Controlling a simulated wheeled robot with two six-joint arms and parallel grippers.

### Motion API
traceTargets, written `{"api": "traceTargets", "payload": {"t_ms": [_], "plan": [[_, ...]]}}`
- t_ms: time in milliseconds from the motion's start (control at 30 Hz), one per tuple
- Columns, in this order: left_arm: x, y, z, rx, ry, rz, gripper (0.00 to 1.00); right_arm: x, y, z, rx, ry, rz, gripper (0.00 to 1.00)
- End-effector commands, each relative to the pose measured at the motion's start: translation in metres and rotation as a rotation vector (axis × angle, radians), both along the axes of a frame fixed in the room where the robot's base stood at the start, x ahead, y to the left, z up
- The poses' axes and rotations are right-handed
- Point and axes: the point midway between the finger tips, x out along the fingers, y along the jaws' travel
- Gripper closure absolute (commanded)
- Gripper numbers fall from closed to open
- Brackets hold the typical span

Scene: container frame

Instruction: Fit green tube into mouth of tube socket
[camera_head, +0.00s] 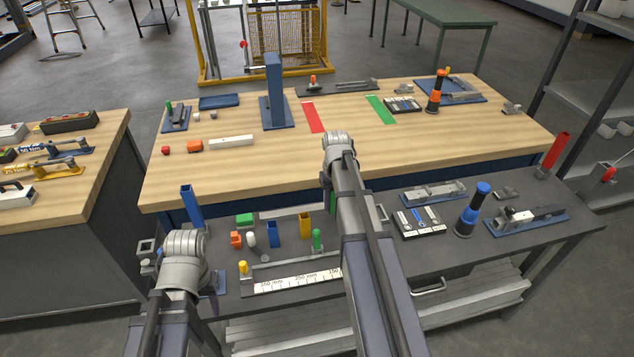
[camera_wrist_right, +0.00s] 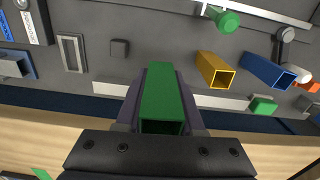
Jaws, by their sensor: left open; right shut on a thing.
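My right gripper (camera_wrist_right: 160,112) is shut on the green tube (camera_wrist_right: 158,92), a square hollow tube gripped by its sides, with an open end toward the camera. A flat grey rectangular frame (camera_wrist_right: 72,52) lies on the bench left of the held tube.
Yellow (camera_head: 303,226) and blue (camera_head: 270,232) tubes stand on the dark bench, with a ruler fixture (camera_head: 300,280) in front. A taller blue tube (camera_head: 191,205) and a red tube (camera_head: 555,150) stand at the sides. The wooden table (camera_head: 260,170) behind has bare areas.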

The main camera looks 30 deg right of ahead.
Motion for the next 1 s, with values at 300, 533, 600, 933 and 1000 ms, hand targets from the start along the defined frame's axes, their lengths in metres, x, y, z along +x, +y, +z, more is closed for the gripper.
{"api": "traceTargets", "payload": {"t_ms": [300,533,600,933,1000], "plan": [[0.000,0.000,0.002,0.000,0.000,0.000,0.50,-0.034,0.024,0.002,0.000,0.000,-0.042,1.00],[0.000,0.000,-0.002,0.000,0.000,0.000,0.50,-0.037,0.027,-0.002,0.000,0.000,-0.059,1.00],[0.000,0.000,-0.007,0.000,0.000,0.000,0.50,-0.036,0.027,-0.007,0.000,0.000,-0.058,1.00],[0.000,0.000,-0.056,0.000,0.000,0.001,0.50,-0.036,0.027,-0.056,0.000,0.000,-0.058,1.00],[0.000,0.000,-0.062,0.000,0.000,0.001,0.50,-0.036,0.027,-0.061,0.000,0.000,-0.058,1.00]]}}
